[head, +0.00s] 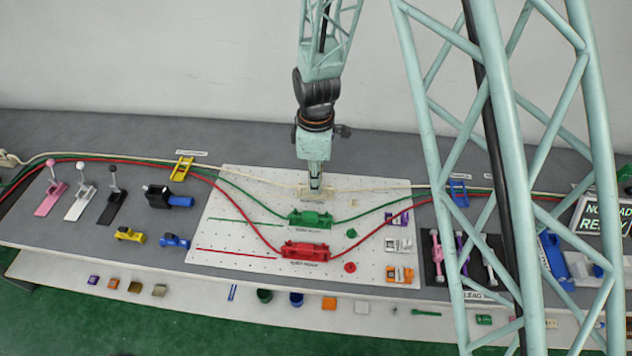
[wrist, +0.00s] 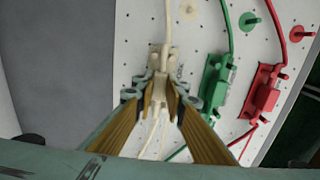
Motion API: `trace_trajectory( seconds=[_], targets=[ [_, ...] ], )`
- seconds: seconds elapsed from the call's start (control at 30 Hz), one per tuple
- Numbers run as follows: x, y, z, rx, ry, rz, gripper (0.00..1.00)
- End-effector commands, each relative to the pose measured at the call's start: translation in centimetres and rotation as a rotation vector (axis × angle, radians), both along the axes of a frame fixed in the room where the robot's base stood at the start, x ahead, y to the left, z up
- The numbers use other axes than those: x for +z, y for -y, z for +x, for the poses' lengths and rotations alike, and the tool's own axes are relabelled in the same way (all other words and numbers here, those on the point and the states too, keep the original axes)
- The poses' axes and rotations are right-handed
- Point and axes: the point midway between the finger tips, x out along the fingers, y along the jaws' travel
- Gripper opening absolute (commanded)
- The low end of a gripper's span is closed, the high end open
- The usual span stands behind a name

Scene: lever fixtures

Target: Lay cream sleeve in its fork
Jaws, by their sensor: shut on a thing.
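The cream sleeve (wrist: 161,88) is on the cream cord and sits between the fingertips of my gripper (wrist: 161,100) in the wrist view. My gripper also shows in the head view (head: 315,188), pointing down at the back middle of the white pegboard, shut on the sleeve. The cream fork (wrist: 156,58) is a pale block on the board, right at the fingertips, with the cord passing over it. In the head view the fork (head: 328,193) is partly hidden by my gripper. I cannot tell whether the sleeve is down inside the fork or just above it.
The green fixture (head: 310,219) and red fixture (head: 305,250) stand in front on the pegboard (head: 230,225), each with its cord. Round green (head: 351,233) and red (head: 350,267) pieces lie to their right. Purple, white and orange clips line the board's right side.

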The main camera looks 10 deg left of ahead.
Motion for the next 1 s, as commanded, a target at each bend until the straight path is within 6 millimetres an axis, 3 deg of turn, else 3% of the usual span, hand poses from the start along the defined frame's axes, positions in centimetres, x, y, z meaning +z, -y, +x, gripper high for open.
trace_trajectory(
  seconds=[0.7, 0.73, 0.87, 1.0],
  targets=[
    [-0.67, 0.0, 0.0, 0.0, 0.0, 0.0, 0.04],
    [-0.67, 0.0, 0.0, 0.0, 0.0, 0.0, 0.15],
    [-0.67, 0.0, 0.0, 0.0, 0.0, 0.0, 0.26],
    [-0.67, 0.0, 0.0, 0.0, 0.0, 0.0, 0.28]
  ],
)
